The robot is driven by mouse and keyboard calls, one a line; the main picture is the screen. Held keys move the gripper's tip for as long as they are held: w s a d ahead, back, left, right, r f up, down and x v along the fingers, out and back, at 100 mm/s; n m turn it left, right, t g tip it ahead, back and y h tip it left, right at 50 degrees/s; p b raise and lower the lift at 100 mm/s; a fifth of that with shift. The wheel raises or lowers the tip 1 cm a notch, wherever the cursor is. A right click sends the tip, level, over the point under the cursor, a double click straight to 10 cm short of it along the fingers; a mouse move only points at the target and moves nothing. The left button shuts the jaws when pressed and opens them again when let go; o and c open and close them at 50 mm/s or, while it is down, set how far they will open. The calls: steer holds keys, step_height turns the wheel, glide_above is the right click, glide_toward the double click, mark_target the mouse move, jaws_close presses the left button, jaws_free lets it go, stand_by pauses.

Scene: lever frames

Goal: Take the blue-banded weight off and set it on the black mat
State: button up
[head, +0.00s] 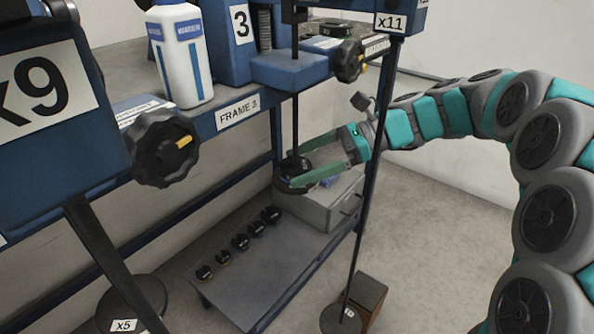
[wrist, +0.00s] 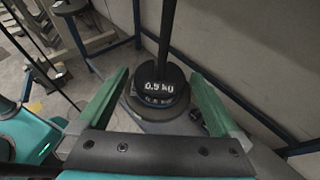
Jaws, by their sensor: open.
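A stack of dark round weights hangs on a thin vertical rod below the frame marked 3. In the wrist view the top weight (wrist: 160,72) is black and reads 0.5 kg. Just under it is a weight with a bluish band (wrist: 160,101), mostly covered by the top one. The stack also shows in the head view (head: 293,184), partly behind my fingers. My gripper (head: 294,172) is open, with one green finger on each side of the stack; in the wrist view the fingers (wrist: 160,74) stand apart from the weights. I cannot make out a black mat for certain.
Several small black weights (head: 240,241) stand in a row on the grey lower shelf (head: 275,258). A white bottle (head: 182,60) and black knobs are above.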

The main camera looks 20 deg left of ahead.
mark_target(303, 164)
steer(key=shift+s+a+f, duration=0.25)
steer(key=shift+a, duration=0.3)
steer(key=c, duration=1.5)
steer(key=shift+c, duration=0.3)
steer(key=shift+r, duration=0.15)
steer(key=shift+r, duration=0.5)
steer(key=shift+w+d+r+p, duration=0.15)
steer(key=shift+d+r+p, duration=0.1)
steer(key=shift+r, duration=0.4)
steer(key=shift+w+d+r+p, duration=0.15)
steer(key=shift+d+r, duration=0.1)
steer(key=shift+r, duration=0.35)
steer(key=w+d+p, duration=0.1)
steer(key=w+d, duration=0.2)
steer(key=d, duration=0.5)
steer(key=w+d+p, duration=0.1)
steer(key=w+d, duration=0.2)
steer(key=d, duration=0.4)
steer(key=shift+w+d, duration=0.2)
steer(key=shift+d, duration=0.15)
